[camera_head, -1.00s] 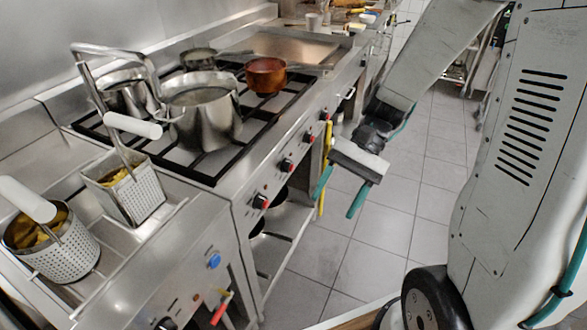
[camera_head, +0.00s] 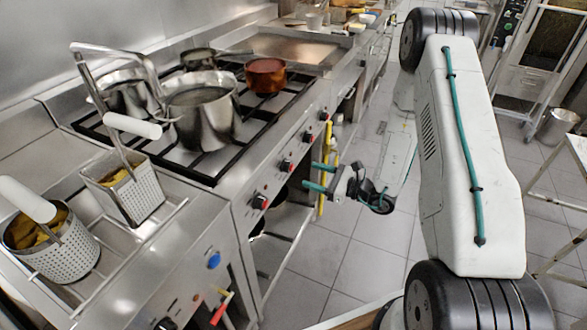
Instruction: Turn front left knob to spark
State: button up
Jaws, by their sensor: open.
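The stove (camera_head: 212,176) has a row of red-and-black knobs along its front panel. The nearest knob is at the panel's near end (camera_head: 260,202), and a second knob (camera_head: 287,166) is just beyond it. Two more follow farther back (camera_head: 308,138) (camera_head: 324,117). The marks on the knobs are too small to read, so I cannot tell their settings. My gripper (camera_head: 308,176) is open and empty, its two teal fingers pointing left at the panel. It is a little to the right of the second knob and appears apart from it.
A large steel pot (camera_head: 203,128) and a copper pan (camera_head: 265,76) stand on the stove grates. A fryer with baskets (camera_head: 124,190) and a red-handled tap (camera_head: 221,307) are at the near left. A yellow bar (camera_head: 327,158) stands behind my gripper. The tiled aisle (camera_head: 355,262) is free.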

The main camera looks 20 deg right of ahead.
aim_at(293, 168)
jog(key=x, duration=0.8)
jog(key=shift+d, duration=0.1)
jog(key=shift+r, duration=0.1)
jog(key=c, duration=1)
